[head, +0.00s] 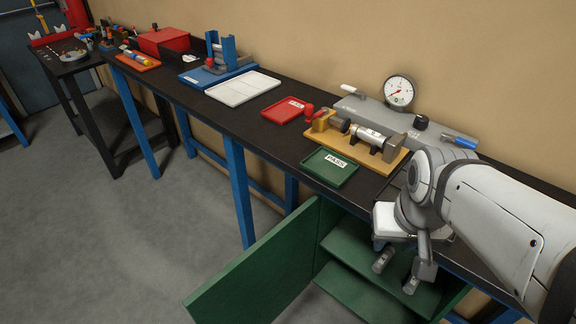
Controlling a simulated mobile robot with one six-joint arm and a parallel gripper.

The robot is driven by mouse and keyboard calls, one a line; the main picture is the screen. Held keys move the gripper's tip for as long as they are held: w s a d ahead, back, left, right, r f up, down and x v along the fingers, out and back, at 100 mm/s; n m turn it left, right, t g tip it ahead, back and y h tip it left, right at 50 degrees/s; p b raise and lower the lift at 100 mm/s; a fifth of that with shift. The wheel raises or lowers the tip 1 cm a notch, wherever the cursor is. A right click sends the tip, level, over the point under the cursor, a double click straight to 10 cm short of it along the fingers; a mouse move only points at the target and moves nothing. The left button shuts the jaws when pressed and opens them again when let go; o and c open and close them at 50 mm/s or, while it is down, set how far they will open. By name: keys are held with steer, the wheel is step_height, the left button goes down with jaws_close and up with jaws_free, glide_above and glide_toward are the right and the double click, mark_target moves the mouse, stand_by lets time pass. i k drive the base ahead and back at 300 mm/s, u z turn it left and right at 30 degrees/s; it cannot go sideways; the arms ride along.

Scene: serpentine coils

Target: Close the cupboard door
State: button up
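The green cupboard (352,277) is under the black workbench at the lower right. Its green door (258,272) stands wide open, swung out into the room toward the lower left. The shelves inside show and look empty where visible. My gripper (397,274) hangs in front of the cupboard opening, to the right of the door and apart from it. Its two fingers are spread with nothing between them. My arm and gripper hide the right part of the cupboard.
The black workbench (262,138) on blue legs carries a green PASS tray (329,168), a red tray (287,110), a white tray (243,87) and a pressure gauge (399,92) on a grey unit. The grey floor (130,240) left of the door is clear.

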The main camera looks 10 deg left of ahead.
mark_target(257, 287)
steer(key=z, duration=2.85)
steer(key=k, duration=2.95)
steer(key=u, duration=1.05)
steer(key=i, duration=1)
steer(key=u, duration=0.1)
